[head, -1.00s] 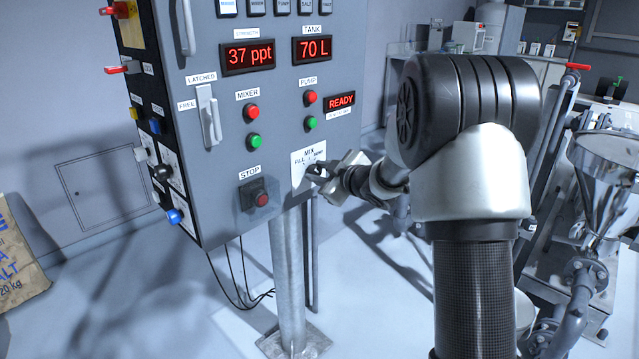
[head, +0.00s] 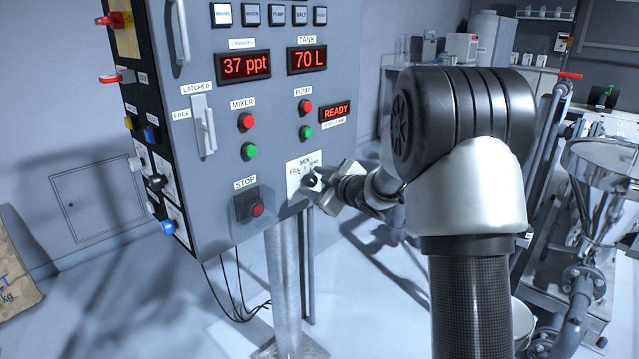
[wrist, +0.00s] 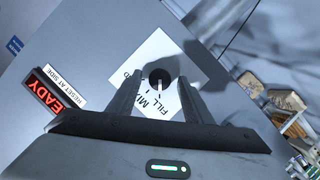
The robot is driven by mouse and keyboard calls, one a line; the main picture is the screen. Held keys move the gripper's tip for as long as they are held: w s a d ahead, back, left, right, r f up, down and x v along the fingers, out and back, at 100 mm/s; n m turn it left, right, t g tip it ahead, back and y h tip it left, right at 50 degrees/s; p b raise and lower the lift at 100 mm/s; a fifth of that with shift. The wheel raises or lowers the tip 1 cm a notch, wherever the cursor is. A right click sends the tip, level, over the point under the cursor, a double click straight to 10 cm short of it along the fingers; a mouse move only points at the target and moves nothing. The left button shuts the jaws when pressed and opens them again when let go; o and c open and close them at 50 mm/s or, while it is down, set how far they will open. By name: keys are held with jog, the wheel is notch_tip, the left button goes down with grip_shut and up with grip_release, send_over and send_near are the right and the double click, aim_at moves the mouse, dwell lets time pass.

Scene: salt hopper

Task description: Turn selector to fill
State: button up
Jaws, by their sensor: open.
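The selector is a black round knob (wrist: 160,78) with a white pointer mark, on a white plate (head: 297,184) at the lower right of the panel front. The plate reads FILL at left and MIX at top, with a third label at right. In the wrist view the plate is turned, and the pointer mark faces down the picture towards the MIX and FILL lettering; its exact position is hard to tell. My gripper (wrist: 160,90) is open, with one finger on each side of the knob. In the head view my gripper (head: 320,186) partly covers the knob.
The grey panel (head: 225,120) carries a STOP button (head: 257,209) left of the selector, and pump buttons (head: 305,119) above it. Displays read 37 ppt, 70 L and READY (head: 337,112). A metal hopper (head: 605,165) stands at right.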

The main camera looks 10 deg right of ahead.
jog(key=p+v, duration=0.3)
jog(key=v, duration=1.4)
jog(key=shift+s, duration=0.2)
jog(key=shift+d, duration=0.1)
